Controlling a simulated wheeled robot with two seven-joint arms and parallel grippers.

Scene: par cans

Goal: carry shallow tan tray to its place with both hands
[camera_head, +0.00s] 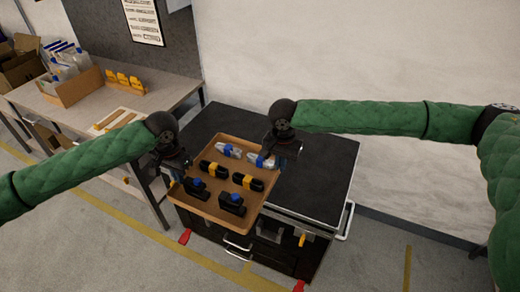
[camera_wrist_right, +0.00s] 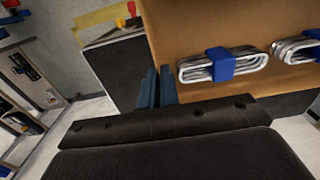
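The shallow tan tray (camera_head: 222,211) is over the black cart top, its near end reaching past the cart's front edge. It holds several strapped bundles: silver ones with blue bands at the far end, black ones with yellow or blue bands nearer. My left gripper (camera_head: 178,169) is at the tray's left wall, its fingertips mostly hidden. My right gripper (camera_head: 276,160) is at the right wall. In the right wrist view, the blue-grey fingers of my right gripper (camera_wrist_right: 157,88) are close together at the edge of the tray (camera_wrist_right: 180,28). I cannot tell whether the tray touches the cart.
The black cart (camera_head: 314,180) has clear top to the right of the tray and a side handle. A workbench (camera_head: 170,92) at the left carries yellow clamps (camera_head: 124,82) and a cardboard box (camera_head: 80,84). A pale wall stands behind. Floor at the front right is free.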

